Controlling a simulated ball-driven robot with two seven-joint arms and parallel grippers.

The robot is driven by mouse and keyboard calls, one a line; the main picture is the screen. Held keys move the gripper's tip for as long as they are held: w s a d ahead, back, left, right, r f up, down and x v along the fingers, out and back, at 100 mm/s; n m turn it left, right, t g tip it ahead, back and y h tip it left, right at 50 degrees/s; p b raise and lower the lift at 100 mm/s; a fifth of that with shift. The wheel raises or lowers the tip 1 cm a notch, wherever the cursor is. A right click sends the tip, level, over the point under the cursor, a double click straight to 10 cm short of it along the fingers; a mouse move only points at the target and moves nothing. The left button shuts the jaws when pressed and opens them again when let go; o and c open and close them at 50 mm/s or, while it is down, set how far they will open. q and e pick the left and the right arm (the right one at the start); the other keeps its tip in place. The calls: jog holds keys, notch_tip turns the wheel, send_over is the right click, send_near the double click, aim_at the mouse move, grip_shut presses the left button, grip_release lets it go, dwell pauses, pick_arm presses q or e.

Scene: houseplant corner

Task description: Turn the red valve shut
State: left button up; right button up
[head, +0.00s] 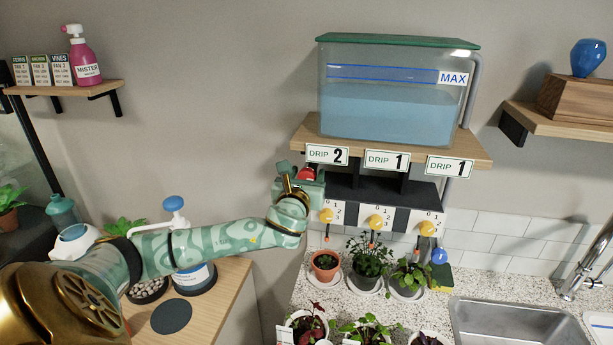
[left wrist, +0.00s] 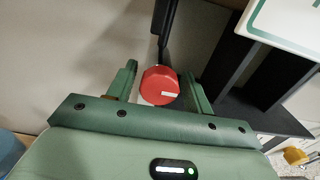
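The red valve (head: 306,174) is a round knob below the shelf, near the drip label reading 2. In the left wrist view the red valve (left wrist: 160,84) shows with a small white mark on its face. My left gripper (head: 303,178) is at the valve, partly covering it in the head view. In the left wrist view my left gripper (left wrist: 160,88) has its fingers apart, one on each side of the knob. A narrow gap shows on the knob's left; contact on its right is unclear. My right gripper is not in view.
A water tank (head: 390,95) stands on the wooden shelf (head: 300,135) above. Several yellow dials (head: 375,222) sit on the panel to the right. Potted plants (head: 326,264) stand on the counter below, left of the sink (head: 510,322).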

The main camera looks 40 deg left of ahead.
pick_arm(q)
jog(key=c, duration=0.5)
jog(key=shift+c, duration=0.9)
jog(key=shift+n, duration=0.3)
jog(key=shift+n+p, duration=0.6)
jog(key=shift+n, duration=0.3)
jog(key=n+p, duration=0.1)
jog(key=n, duration=0.2)
jog(key=shift+n, duration=0.3)
jog(key=n+p, duration=0.1)
jog(key=n, duration=0.5)
jog(key=shift+a+f, duration=0.1)
jog(key=shift+a, duration=0.05)
jog(key=n+p, duration=0.1)
jog(key=n, duration=0.4)
jog(key=shift+s+f+n, duration=0.1)
jog(key=shift+f+n, duration=0.05)
jog(key=shift+n, duration=0.25)
